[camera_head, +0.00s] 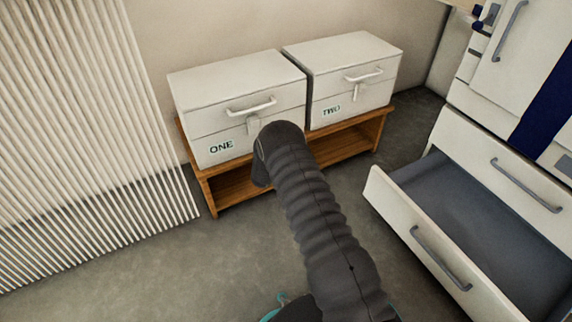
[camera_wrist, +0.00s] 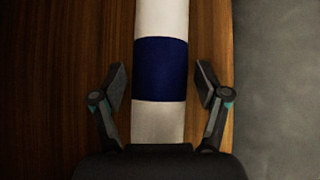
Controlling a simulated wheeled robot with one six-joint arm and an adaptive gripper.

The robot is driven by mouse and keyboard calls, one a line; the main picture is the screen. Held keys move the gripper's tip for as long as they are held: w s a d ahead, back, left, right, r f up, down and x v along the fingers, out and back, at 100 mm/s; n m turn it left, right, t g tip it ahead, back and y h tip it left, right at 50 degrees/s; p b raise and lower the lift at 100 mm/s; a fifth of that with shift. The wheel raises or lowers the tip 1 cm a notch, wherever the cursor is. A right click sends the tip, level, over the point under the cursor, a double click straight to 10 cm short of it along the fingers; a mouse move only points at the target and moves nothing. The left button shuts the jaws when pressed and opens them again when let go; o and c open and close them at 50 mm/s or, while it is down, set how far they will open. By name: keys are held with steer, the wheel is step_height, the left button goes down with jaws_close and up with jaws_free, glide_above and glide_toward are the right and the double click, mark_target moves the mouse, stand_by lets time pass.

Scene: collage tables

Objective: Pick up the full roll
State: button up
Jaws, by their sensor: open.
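A long white roll (camera_wrist: 161,118) with a dark blue band around it lies on a brown wooden surface (camera_wrist: 65,80) in the wrist view. It runs up the middle of that picture, and its lower end is hidden behind my gripper's body. My gripper (camera_wrist: 162,82) is open, with one finger on each side of the roll at the blue band. A gap shows between each finger and the roll, and I cannot tell the height between them. In the head view the roll and my fingers do not show; my dark sleeved arm covers the middle.
Two white lidded boxes, ONE (camera_head: 238,133) and TWO (camera_head: 346,102), stand on a low wooden bench (camera_head: 345,150) with an open shelf. A large drawer (camera_head: 425,235) stands pulled out at right. A white slatted panel (camera_head: 85,130) is at left. Grey floor is clear between them.

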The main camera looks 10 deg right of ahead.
steer(key=shift+c, duration=0.2)
steer(key=c, duration=1.1)
steer(key=shift+o, duration=0.2)
steer(key=shift+r, duration=0.1)
